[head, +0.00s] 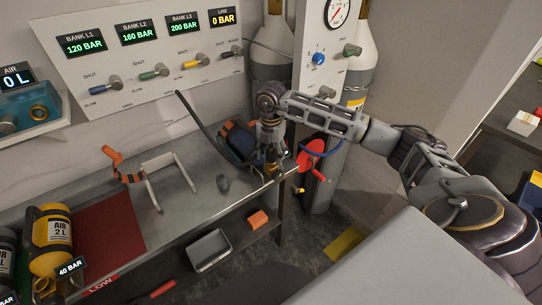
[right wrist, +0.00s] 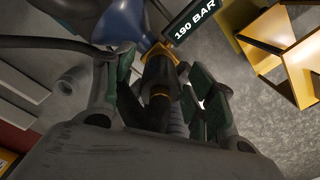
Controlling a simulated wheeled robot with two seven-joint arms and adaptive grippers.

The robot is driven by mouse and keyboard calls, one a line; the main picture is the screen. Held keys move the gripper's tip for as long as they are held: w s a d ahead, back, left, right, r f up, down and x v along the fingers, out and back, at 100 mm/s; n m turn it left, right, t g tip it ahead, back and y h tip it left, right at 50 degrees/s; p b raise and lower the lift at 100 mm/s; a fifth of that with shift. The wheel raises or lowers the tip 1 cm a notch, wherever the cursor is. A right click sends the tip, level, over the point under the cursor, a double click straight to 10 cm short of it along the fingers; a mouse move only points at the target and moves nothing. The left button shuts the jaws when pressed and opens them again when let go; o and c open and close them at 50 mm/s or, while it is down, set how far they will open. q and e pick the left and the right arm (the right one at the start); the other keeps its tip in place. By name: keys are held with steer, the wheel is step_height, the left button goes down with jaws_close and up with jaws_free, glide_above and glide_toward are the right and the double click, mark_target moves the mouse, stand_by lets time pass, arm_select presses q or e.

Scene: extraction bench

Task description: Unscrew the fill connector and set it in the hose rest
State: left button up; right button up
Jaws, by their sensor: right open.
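My right gripper (head: 270,160) is open at the right end of the bench, beside a dark blue bottle (head: 238,140). In the right wrist view the black fill connector (right wrist: 160,72) with yellow bands lies between the green-padded fingers (right wrist: 155,95), with a gap visible on the right side. Its far end meets a brass-coloured fitting by the blue bottle (right wrist: 112,20). A dark hose (head: 200,125) arcs down towards the bottle. A pale grey bracket (head: 168,162) stands mid-bench; I cannot tell whether it is the hose rest. My left gripper is not in view.
An orange-and-black object (head: 115,162) stands left of the bracket. A small grey cylinder (head: 222,183) is on the bench. A red handwheel-like part (head: 312,152) is close right of the gripper. A yellow bottle (head: 52,238) stands at left by a red mat (head: 100,235).

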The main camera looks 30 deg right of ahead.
steer(key=shift+m+p, duration=0.35)
steer(key=shift+m, duration=1.05)
